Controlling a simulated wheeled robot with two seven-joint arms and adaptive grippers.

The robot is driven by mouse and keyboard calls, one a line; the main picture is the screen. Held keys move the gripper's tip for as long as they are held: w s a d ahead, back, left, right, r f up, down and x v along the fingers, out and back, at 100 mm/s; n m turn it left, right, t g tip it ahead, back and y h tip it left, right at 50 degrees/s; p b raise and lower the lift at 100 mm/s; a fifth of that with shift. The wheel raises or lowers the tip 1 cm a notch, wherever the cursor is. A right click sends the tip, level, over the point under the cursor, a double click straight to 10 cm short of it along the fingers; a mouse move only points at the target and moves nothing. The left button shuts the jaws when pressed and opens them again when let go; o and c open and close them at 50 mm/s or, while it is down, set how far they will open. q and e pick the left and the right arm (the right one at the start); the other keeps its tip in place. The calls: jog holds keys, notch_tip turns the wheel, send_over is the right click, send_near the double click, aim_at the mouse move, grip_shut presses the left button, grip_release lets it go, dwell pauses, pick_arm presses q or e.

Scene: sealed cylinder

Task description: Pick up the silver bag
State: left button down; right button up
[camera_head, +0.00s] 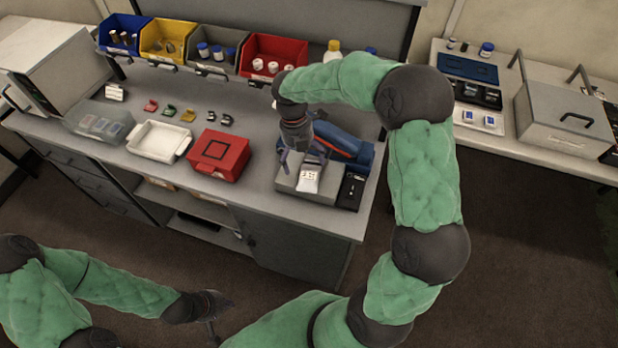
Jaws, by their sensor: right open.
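The silver bag (308,180), a small pale packet with dark marks, lies at the front of a grey and blue machine (347,143) on the workbench. My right gripper (305,160) points down over the machine, just behind the bag, with its fingers apart. Whether a finger touches the bag cannot be told. The gripper and forearm hide part of the machine. My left gripper (215,316) is low in front of the bench, away from the bag, and its fingers are too small and dark to read.
A red box (220,155) and a white tray (159,140) stand left of the machine. Blue, yellow, grey and red bins (273,56) line the back. A black device (352,191) adjoins the machine's right side. A second table (510,134) holds a lidded metal box.

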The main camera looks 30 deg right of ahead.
aim_at(305, 169)
jog(key=shift+s+d+f+b, duration=0.1)
jog(key=shift+s+f+b, duration=0.15)
jog(key=shift+f, duration=0.65)
jog(key=shift+s+d+f+b, duration=0.1)
jog(key=shift+f+b, duration=0.25)
jog(key=shift+f, duration=0.5)
jog(key=shift+s+f+b, duration=0.2)
jog(key=shift+f+b, duration=0.1)
jog(key=shift+f, duration=0.6)
jog(key=c, duration=1.2)
